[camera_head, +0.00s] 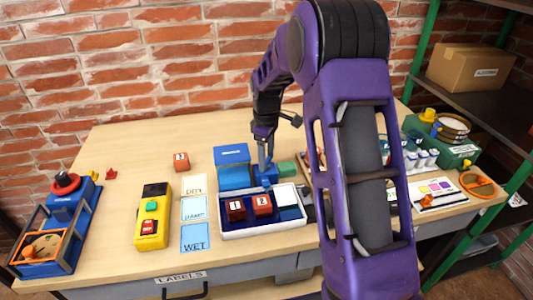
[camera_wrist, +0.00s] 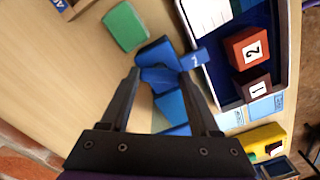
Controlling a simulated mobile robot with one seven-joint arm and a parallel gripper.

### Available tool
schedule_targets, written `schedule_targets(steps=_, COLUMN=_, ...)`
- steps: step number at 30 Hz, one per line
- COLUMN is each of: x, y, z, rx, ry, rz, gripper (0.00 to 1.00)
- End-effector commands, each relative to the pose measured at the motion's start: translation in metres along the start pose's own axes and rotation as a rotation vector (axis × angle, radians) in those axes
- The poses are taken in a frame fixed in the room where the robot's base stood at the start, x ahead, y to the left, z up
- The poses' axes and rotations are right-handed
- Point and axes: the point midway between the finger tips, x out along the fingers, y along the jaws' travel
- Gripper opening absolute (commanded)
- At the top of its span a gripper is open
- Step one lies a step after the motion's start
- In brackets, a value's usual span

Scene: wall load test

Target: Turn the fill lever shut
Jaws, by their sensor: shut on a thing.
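My gripper (camera_head: 265,163) is low over the middle of the table, with its jaws on a small blue piece (camera_head: 266,177). The wrist view shows my gripper (camera_wrist: 157,78) with its fingers on both sides of the blue piece (camera_wrist: 157,55). A blue arm with a white mark sticks out from this piece toward the tray. No label in view names the fill lever, so I cannot tell for certain which part it is. The fingers partly hide the blue piece.
A white-rimmed tray (camera_head: 262,231) with numbered blocks is in front. A yellow button box (camera_head: 154,216) and a device with a red knob (camera_head: 66,184) stand left. The back left table is mostly clear.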

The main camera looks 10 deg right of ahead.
Motion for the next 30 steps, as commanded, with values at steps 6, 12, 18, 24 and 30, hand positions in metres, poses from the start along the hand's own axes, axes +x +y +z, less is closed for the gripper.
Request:
schedule_targets(steps=6, x=-0.0017, y=-0.0001, z=0.0, rx=0.206, ry=-0.001, rz=0.0, gripper=0.07)
schedule_targets(steps=12, x=-0.0017, y=-0.0002, z=-0.0002, rx=0.396, ry=0.0, rz=0.0, gripper=0.07)
schedule_targets(steps=18, x=-0.0016, y=-0.0001, z=-0.0006, rx=0.582, ry=0.0, rz=0.001, gripper=0.07)
schedule_targets(steps=24, x=-0.0012, y=0.0, z=-0.0002, rx=0.748, ry=0.0, rz=0.001, gripper=0.07)
schedule_targets(steps=30, x=-0.0008, y=0.0, z=-0.0003, rx=0.874, ry=0.0, rz=0.0, gripper=0.07)
